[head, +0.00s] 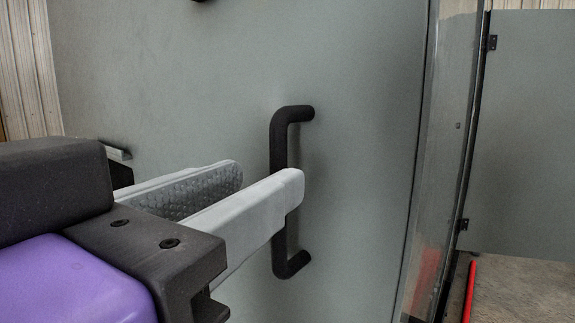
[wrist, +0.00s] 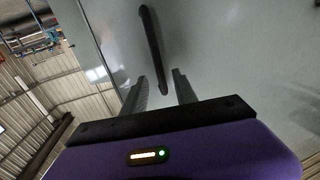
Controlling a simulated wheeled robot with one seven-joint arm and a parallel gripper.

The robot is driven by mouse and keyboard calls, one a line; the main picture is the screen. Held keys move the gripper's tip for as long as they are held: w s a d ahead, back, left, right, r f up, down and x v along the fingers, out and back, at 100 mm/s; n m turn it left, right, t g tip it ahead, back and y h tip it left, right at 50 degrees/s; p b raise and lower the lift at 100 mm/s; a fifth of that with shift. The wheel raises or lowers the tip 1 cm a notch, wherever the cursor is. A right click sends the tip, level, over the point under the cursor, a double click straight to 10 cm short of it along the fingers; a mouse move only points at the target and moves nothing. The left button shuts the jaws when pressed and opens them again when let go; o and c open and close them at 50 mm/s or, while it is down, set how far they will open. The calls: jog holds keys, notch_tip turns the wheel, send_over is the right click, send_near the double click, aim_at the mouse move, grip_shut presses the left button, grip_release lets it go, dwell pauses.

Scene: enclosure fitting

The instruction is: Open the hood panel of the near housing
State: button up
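The grey panel (head: 370,130) fills most of the head view and carries a black bar handle (head: 293,113), which stands upright there. My gripper (head: 266,176) is open, with two pale fingers pointing at the handle. In the head view the nearer finger crosses in front of the handle's middle, and the farther finger ends to its left. In the wrist view the handle (wrist: 151,40) runs down toward the gap between the fingertips (wrist: 159,77). The fingers are apart, and no grip on the handle shows. Whether either finger touches it is unclear.
The panel's right edge meets a glossy curved frame (head: 440,160). Beyond it is another grey panel (head: 525,130) on black hinges, with a red strip (head: 469,290) on the floor. Another dark fitting is cut off at the top of the head view. Corrugated wall (head: 30,70) shows at left.

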aim_at(279, 262)
jog(key=shift+x, duration=2.5)
grip_shut()
